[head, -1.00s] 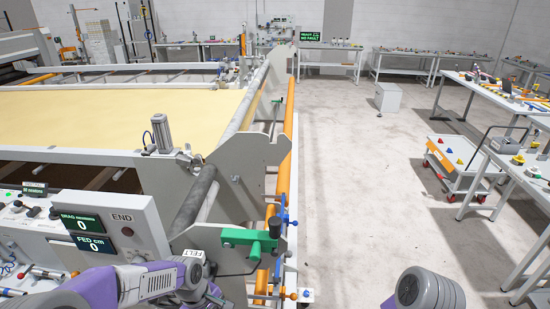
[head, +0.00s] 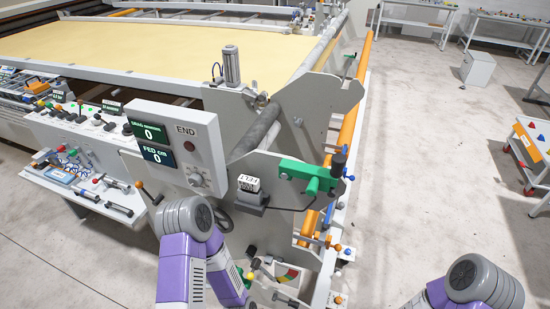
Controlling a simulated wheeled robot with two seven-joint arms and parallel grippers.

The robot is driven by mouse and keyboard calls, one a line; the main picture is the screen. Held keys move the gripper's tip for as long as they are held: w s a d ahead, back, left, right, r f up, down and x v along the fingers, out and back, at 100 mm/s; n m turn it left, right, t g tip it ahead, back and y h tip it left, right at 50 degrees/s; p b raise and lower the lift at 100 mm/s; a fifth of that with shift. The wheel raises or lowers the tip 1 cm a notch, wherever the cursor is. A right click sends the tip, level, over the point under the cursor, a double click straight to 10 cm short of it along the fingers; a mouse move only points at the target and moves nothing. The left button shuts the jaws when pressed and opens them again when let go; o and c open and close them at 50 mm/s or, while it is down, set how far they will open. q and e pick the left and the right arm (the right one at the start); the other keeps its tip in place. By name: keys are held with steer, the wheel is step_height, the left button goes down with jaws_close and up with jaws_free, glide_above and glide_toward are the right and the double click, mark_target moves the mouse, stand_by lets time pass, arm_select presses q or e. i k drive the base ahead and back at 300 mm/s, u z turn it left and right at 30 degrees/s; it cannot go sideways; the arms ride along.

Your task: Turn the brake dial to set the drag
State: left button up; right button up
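A light grey panel marked END (head: 187,131) stands at the near end of the quilting frame. Its drag display (head: 149,133) reads 0, and so does the fed display (head: 158,155). A small round knob (head: 195,179) sits low on this panel. Lower down, a scale with red, yellow and green sectors (head: 288,274) shows beside the end plate; I cannot tell which of these is the brake dial. My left arm passes in front of the panel's lower side, and neither gripper's fingers can be made out. Only a purple and grey part of my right arm shows at bottom right.
A green clamp-like block (head: 305,173) and a small box with a white label (head: 249,184) sit on the end plate. An orange rail (head: 350,125) runs along the frame's right side. A control bench (head: 75,140) with levers stands left.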

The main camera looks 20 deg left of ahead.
mark_target(195, 180)
steer(key=u, duration=1.3)
